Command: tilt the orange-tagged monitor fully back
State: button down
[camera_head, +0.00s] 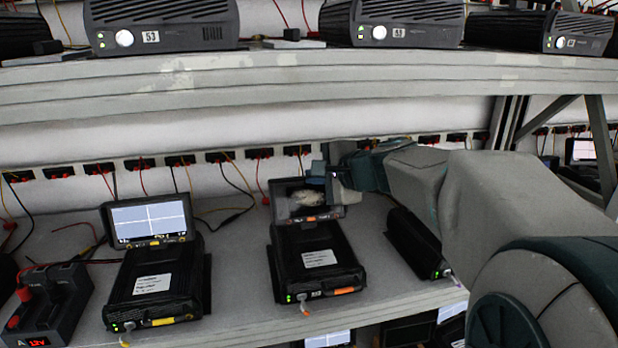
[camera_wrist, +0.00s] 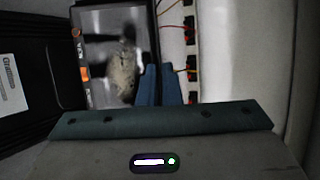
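The orange-tagged monitor (camera_head: 293,203) is the small screen at the back of the middle black unit (camera_head: 317,262). It stands raised and shows a blurred grey picture. An orange tag (camera_head: 344,291) is on the unit's front, and orange shows on the bezel. In the wrist view the monitor (camera_wrist: 103,50) is at upper left, with an orange mark on its left edge. My gripper (camera_head: 326,179) is at the monitor's upper right corner. Its blue fingers (camera_wrist: 159,85) are close together, one on each side of the monitor's edge. The contact itself is partly hidden.
A yellow-tagged unit with a raised monitor (camera_head: 150,219) stands to the left. Another black unit (camera_head: 418,244) lies right, under my arm. A shelf (camera_head: 250,85) with more units hangs above. Cables and sockets (camera_head: 217,156) line the back wall.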

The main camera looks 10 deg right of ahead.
jog(key=shift+r, duration=0.3)
dwell(0.6)
jog(key=c, duration=1.6)
grip_release()
jog(key=shift+c, duration=0.2)
jog(key=shift+f, duration=0.1)
jog(key=b+v, duration=0.1)
jog(key=v, duration=1.2)
jog(key=shift+s+d+b, duration=0.25)
jog(key=shift+s+b, duration=0.05)
jog(key=shift+b, duration=0.05)
